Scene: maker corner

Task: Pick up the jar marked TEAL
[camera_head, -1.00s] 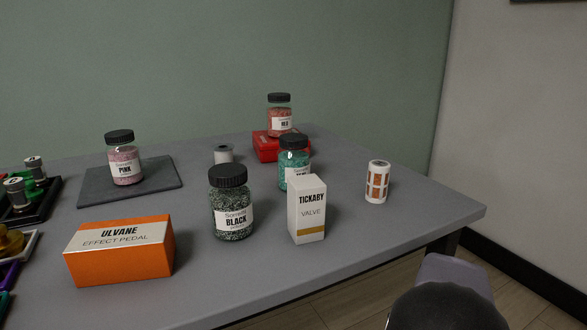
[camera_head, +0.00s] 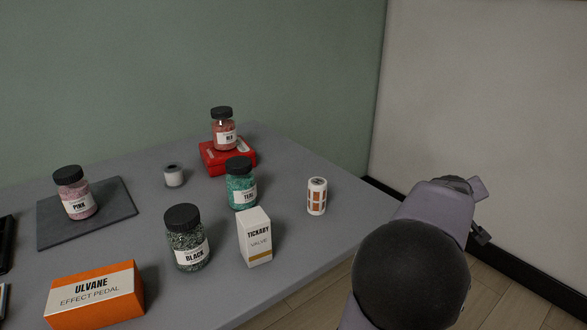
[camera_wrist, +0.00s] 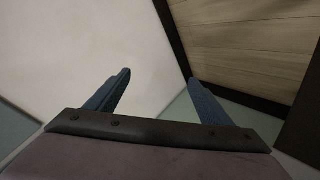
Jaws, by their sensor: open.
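The jar marked TEAL (camera_head: 241,184) stands upright on the grey table, with a black lid, teal-green contents and a white label. In the head view, the white TICKABY VALVE box stands just in front of it and slightly right, close to its lower part. My gripper (camera_wrist: 160,82) shows in the wrist view with its two blue fingers apart and nothing between them. It faces the wall and the wooden floor, away from the table. In the head view my arm is at the right, off the table's right edge, well apart from the jar.
A BLACK jar (camera_head: 187,238), the TICKABY VALVE box (camera_head: 255,238) and an orange-white canister (camera_head: 316,196) stand near the TEAL jar. Behind it, a RED jar (camera_head: 224,129) stands on a red case (camera_head: 228,157). A PINK jar (camera_head: 76,194) and ULVANE box (camera_head: 95,296) are left.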

